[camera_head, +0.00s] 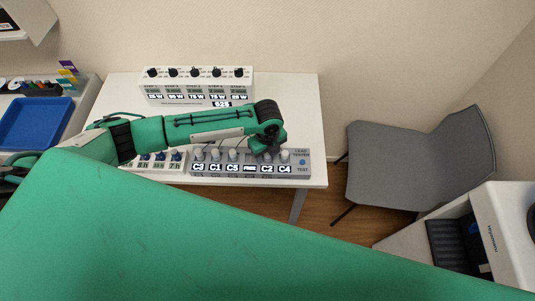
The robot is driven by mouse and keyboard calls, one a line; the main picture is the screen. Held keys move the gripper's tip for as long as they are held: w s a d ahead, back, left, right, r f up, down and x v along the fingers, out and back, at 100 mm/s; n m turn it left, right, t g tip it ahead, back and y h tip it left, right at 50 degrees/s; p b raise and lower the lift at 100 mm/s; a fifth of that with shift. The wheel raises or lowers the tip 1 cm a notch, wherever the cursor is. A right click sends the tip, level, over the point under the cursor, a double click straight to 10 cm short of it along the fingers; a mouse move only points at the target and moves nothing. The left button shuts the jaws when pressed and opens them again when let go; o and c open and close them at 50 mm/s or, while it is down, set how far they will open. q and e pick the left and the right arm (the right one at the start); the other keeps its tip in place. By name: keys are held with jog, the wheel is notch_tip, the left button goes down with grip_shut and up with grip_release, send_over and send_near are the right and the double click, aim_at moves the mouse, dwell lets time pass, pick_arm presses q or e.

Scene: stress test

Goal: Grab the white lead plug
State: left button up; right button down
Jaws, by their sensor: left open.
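The grey lead tester (304,164) sits at the front edge of the white table, with labels C3, C1, C2 and C4 readable along its front. Several small whitish plugs stand in a row on its top, including one above C1 (215,155) and one above C4 (285,155). Thin grey leads run behind some of them. My left gripper (264,149) is open and points down over the tester, close to the plug above C2. Its fingers are small and dark, so I cannot tell whether they touch that plug. My right gripper is out of view.
A white box with black knobs (197,86) stands at the back of the table (302,105). A strip with blue-topped pieces (160,158) adjoins the tester on the left. A blue tray (35,122) lies far left. A grey chair (400,160) stands right.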

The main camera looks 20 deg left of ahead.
pick_arm(q)
grip_shut()
